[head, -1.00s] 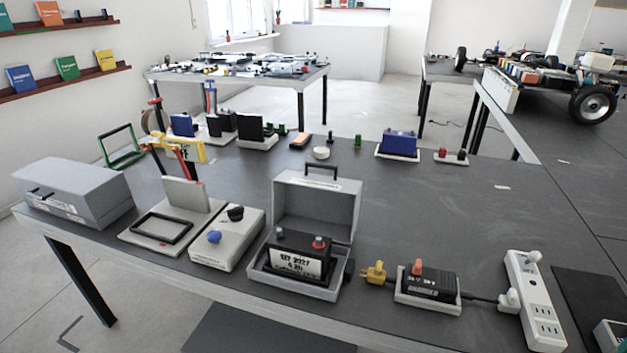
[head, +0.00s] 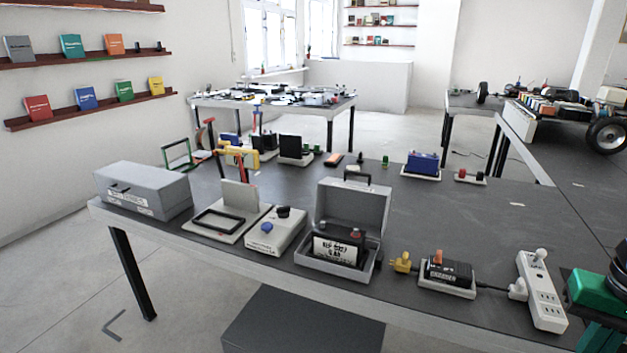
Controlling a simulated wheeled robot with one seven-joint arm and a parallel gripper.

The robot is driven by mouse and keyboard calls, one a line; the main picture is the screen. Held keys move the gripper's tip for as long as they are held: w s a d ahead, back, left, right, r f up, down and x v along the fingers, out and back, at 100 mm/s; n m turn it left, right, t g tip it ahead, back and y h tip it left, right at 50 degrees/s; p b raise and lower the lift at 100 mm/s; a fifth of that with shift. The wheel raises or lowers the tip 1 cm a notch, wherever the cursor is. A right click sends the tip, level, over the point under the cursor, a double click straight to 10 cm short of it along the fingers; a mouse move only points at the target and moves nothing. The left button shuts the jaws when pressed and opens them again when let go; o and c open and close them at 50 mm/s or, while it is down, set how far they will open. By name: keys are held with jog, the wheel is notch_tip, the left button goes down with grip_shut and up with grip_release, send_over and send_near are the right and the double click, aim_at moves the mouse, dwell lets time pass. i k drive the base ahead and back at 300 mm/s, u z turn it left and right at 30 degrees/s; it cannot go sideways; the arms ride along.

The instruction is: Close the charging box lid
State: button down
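A black battery (head: 338,246) with a white label and a red knob sits inside. I take this as the charging box; any lettering on the box is too small to read. My gripper is not clearly seen in the head view.
A shut grey case (head: 145,190) stands at the left end of the table (head: 440,210). A white device (head: 274,232) stands close left of the open box. A yellow plug (head: 402,262), a black charger (head: 447,272) and a power strip (head: 541,290) lie to its right. A green object (head: 590,290) fills the right edge.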

aim_at(361, 205)
jog(key=u, duration=0.6)
jog(key=k, duration=0.8)
jog(key=u, duration=0.85)
jog(key=i, duration=1.4)
jog(key=z, duration=1.25)
jog(key=i, duration=0.85)
jog(key=z, duration=0.55)
